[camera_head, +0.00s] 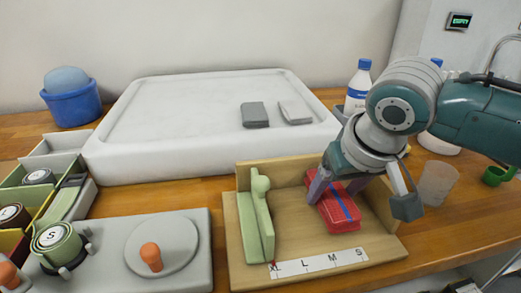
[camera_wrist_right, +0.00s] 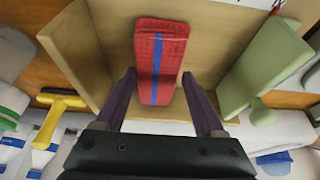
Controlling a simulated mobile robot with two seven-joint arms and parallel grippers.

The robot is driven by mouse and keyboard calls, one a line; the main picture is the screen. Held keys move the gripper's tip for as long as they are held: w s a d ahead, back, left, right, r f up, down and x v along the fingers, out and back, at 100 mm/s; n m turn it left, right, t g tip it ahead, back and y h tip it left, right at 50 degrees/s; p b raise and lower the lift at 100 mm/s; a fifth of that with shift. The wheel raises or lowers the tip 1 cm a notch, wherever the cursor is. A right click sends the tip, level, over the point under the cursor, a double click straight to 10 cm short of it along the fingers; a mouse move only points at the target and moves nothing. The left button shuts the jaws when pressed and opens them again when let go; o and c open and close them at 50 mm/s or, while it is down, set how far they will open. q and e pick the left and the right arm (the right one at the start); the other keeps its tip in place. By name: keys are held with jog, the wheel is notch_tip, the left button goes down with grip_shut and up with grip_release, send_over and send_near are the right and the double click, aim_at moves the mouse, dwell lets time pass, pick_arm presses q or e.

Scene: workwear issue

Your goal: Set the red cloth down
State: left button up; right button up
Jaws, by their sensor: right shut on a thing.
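The red cloth (camera_head: 336,211) is a folded, block-like bundle with a blue stripe. It is in the right part of a wooden tray (camera_head: 237,226), low at its floor; I cannot tell whether it touches the floor. My right gripper (camera_head: 358,195) reaches down over it, with one finger on each side. The right wrist view shows the cloth (camera_wrist_right: 160,60) between the two dark fingers of the gripper (camera_wrist_right: 158,85). The gripper is shut on the cloth. My left gripper is not in view.
A green upright piece (camera_head: 255,225) stands at the tray's left side. A size strip (camera_head: 318,262) marked XL, L, M, S lies along its front. Behind is a white basin (camera_head: 170,115) with grey blocks. A bottle (camera_head: 358,85) and a clear cup (camera_head: 437,183) stand near my right arm.

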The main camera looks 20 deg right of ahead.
jog(key=shift+f, duration=1.25)
jog(key=shift+f, duration=0.1)
jog(key=o, duration=1.3)
